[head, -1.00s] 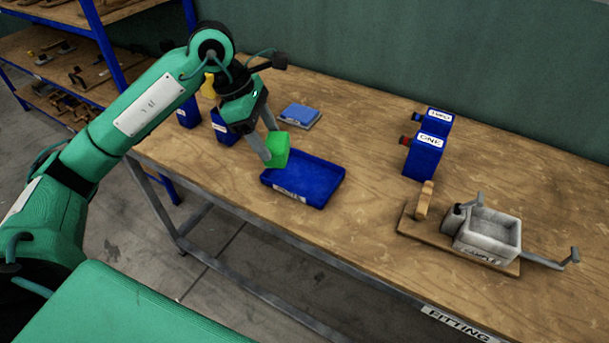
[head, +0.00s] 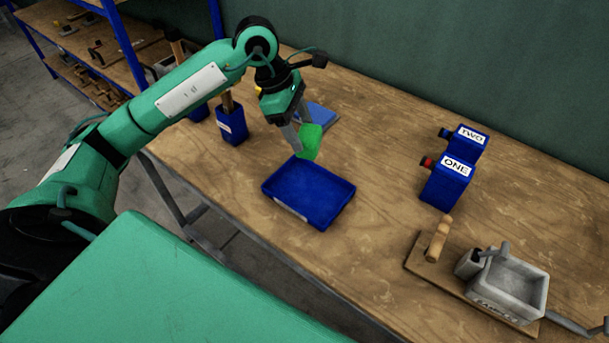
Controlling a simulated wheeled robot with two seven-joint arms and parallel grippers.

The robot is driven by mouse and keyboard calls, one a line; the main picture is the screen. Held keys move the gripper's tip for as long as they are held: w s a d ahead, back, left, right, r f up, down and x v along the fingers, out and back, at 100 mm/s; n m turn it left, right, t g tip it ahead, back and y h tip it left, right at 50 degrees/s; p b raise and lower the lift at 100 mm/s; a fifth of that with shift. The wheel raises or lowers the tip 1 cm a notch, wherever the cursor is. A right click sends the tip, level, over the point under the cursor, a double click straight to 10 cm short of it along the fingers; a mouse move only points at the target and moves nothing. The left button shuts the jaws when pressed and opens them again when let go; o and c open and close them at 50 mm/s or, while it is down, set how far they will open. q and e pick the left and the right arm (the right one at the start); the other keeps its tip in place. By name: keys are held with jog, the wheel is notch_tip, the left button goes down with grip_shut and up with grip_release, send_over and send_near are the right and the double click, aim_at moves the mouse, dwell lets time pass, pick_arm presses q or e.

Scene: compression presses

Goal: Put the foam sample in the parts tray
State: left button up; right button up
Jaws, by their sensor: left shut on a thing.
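The green foam sample (head: 312,140) is a small block. My left gripper (head: 302,144) is shut on it and holds it tilted, with the fingers pointing down. The sample shows just behind the back rim of the blue tray (head: 308,193), overlapping it slightly in the picture. The tray is shallow and looks empty; its front label is too small to read. The sample's height above the bench cannot be judged exactly. My right gripper is not in view.
A flat block with a blue top (head: 322,116) lies behind the sample, partly hidden. Blue bins (head: 232,124) stand left. Blue boxes labelled ONE (head: 447,186) and TWO (head: 467,143) and a grey press (head: 508,287) stand right. Bench between tray and boxes is clear.

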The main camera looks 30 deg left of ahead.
pick_arm(q)
notch_tip(320, 180, down, 4)
jog(key=shift+f+p, duration=0.1)
jog(key=shift+p, duration=0.25)
notch_tip(320, 180, down, 12)
jog(key=shift+w+p, duration=0.1)
jog(key=shift+p, duration=1.05)
jog(key=shift+f, duration=0.1)
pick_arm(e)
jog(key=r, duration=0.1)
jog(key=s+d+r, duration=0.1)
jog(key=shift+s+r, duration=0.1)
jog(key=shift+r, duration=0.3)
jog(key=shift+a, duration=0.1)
pick_arm(q)
jog(key=shift+f+b, duration=0.15)
jog(key=shift+b, duration=0.15)
jog(key=o, duration=0.9)
jog(key=shift+o, duration=0.2)
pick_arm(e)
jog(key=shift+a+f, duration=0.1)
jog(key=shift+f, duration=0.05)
